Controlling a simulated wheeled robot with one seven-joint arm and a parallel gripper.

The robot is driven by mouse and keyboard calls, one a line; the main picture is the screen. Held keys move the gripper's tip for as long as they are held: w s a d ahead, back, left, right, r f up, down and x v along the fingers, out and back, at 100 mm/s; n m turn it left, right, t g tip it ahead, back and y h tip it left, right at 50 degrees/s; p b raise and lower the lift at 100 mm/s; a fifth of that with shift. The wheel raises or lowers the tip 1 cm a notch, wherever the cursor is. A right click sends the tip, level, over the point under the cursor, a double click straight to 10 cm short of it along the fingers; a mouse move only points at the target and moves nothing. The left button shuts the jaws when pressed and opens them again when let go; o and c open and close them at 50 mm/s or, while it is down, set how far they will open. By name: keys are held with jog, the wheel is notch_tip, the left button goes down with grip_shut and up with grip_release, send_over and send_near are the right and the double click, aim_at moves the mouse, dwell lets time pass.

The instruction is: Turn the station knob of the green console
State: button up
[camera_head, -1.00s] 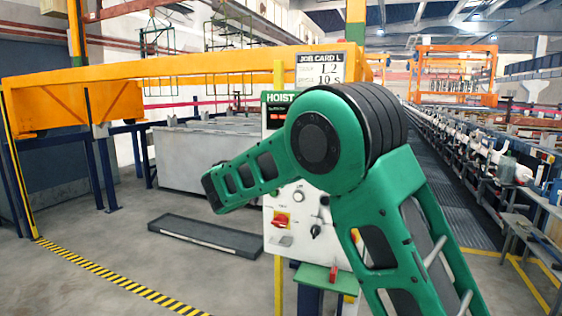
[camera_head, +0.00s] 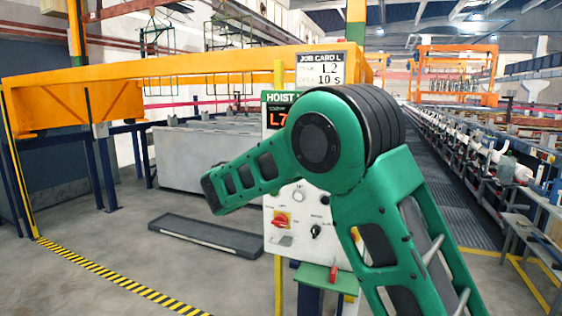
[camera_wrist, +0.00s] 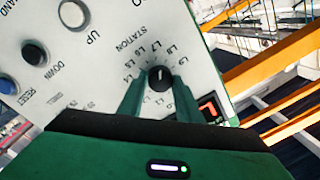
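The console (camera_head: 270,190) has a green "HOIST" header and a pale panel; its display (camera_head: 281,117) reads L7 in red. In the wrist view the black station knob (camera_wrist: 160,79) has a white mark pointing up in the picture, inside an arc of L labels. My gripper (camera_wrist: 159,88) has its two green fingers on either side of the knob, seemingly closed against it; the exact contact is hard to see. The red display edge (camera_wrist: 208,109) shows right of the fingers. In the head view my arm covers the gripper and the station knob.
A job card (camera_head: 320,68) above the console reads L2 and 10 s. The panel also has a white UP button (camera_wrist: 72,14), a black DOWN button (camera_wrist: 34,52) and a red switch (camera_head: 280,220). A low grey tray (camera_head: 205,235) lies on the floor at left.

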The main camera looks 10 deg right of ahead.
jog(key=o, duration=0.4)
jog(key=shift+w+f, duration=0.1)
jog(key=shift+f, duration=0.1)
jog(key=shift+r, duration=0.1)
jog(key=v, duration=1)
jog(key=shift+s+a, duration=0.25)
jog(key=shift+s, duration=0.1)
